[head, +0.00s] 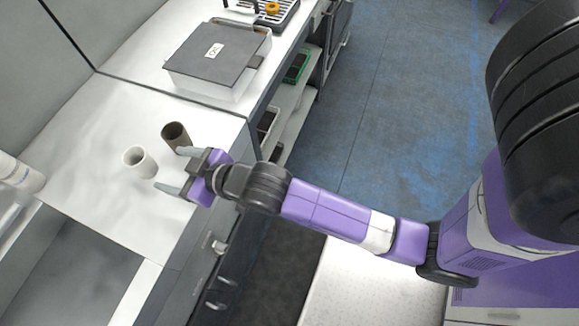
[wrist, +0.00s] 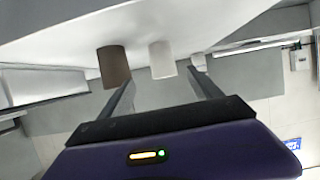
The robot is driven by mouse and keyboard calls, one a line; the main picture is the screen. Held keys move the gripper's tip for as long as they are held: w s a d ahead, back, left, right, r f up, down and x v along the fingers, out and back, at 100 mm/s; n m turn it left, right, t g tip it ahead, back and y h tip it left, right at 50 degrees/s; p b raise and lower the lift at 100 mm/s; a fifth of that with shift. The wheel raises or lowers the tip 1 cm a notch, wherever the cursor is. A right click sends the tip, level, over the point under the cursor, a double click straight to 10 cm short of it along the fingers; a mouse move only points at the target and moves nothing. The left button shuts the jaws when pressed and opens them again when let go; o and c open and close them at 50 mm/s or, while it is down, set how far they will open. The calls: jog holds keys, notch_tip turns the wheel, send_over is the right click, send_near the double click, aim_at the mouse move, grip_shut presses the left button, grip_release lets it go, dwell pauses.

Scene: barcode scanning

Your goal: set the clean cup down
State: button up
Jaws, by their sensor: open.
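A white cup (head: 140,161) stands upright on the white counter (head: 95,150). It also shows in the wrist view (wrist: 162,58), between the lines of my two fingers. A brown cup (head: 176,136) stands close behind it to the right, and in the wrist view it is on the left (wrist: 113,66). My gripper (head: 171,169) is open and empty at the counter's front edge. Its fingertips point toward the white cup, with a gap between them and the cup. The upper fingertip is close to the brown cup; I cannot tell whether they touch.
A sink basin (head: 80,270) lies at the lower left. A grey-lidded box (head: 215,55) stands farther back on the counter, with a dark rack (head: 278,15) beyond. A white container (head: 18,175) is at the left edge. Open shelves (head: 290,110) sit below the counter.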

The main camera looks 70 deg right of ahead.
jog(key=s+r, duration=0.2)
jog(key=s, duration=1.2)
jog(key=s+r+t, duration=0.1)
jog(key=s+r, duration=0.2)
jog(key=s, duration=1.1)
jog(key=shift+s, duration=0.3)
jog(key=shift+s+r, duration=0.4)
